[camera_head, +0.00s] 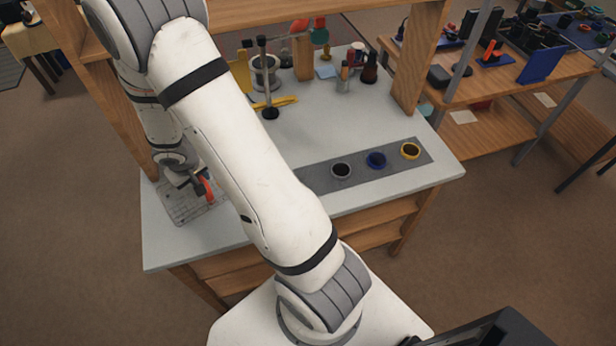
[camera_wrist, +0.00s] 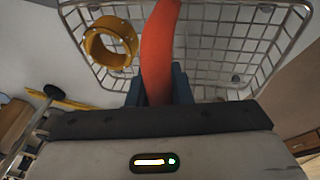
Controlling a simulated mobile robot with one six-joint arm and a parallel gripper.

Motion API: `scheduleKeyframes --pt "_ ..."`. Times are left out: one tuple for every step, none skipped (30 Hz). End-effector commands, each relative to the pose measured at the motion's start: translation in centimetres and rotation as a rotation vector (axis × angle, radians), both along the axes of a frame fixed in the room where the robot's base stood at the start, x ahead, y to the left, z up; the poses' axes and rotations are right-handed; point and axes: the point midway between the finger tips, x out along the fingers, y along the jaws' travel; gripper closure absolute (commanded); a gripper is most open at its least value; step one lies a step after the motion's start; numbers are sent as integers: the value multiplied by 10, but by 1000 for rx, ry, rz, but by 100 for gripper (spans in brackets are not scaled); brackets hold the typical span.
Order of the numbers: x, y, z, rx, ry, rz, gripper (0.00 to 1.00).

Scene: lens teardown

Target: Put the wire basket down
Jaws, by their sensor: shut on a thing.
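The wire basket (camera_head: 183,212) is at the left front of the grey worktop in the head view, below my gripper (camera_head: 186,181). Its wire mesh fills the top of the wrist view (camera_wrist: 236,78). A red-orange handle (camera_wrist: 158,45) rises between the fingers of my gripper (camera_wrist: 157,88), which is shut on it. The handle also shows in the head view (camera_head: 206,188). A yellow ring (camera_wrist: 94,46) shows within the basket's outline in the wrist view. I cannot tell whether the basket's bottom touches the worktop.
A wooden post (camera_head: 125,125) rises beside the basket.

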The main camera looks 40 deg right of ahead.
Motion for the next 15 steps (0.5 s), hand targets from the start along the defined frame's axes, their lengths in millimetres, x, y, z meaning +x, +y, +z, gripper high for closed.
scheduleKeyframes --pt "0 0 1 -1 -1 -3 100" --pt "0 -1 1 -3 -3 -9 100" --pt "0 -2 2 -8 -6 -21 100" --pt "1 -3 4 -13 -10 -33 100" --pt "0 -5 6 -18 -13 -50 100" --pt "0 -7 10 -25 -17 -75 100" --pt "-2 -9 14 -30 -20 -99 100" --pt "-3 -10 17 -35 -22 -124 100" --pt "-6 -12 23 -42 -23 -157 100" --pt "-8 -14 26 -45 -22 -182 100" --pt "-11 -14 30 -46 -21 -204 100" --pt "-15 -15 35 -47 -19 -234 100" --pt "-18 -16 39 -47 -16 -254 100" --pt "-20 -16 42 -47 -14 -272 100" --pt "-24 -16 45 -46 -9 -294 100"
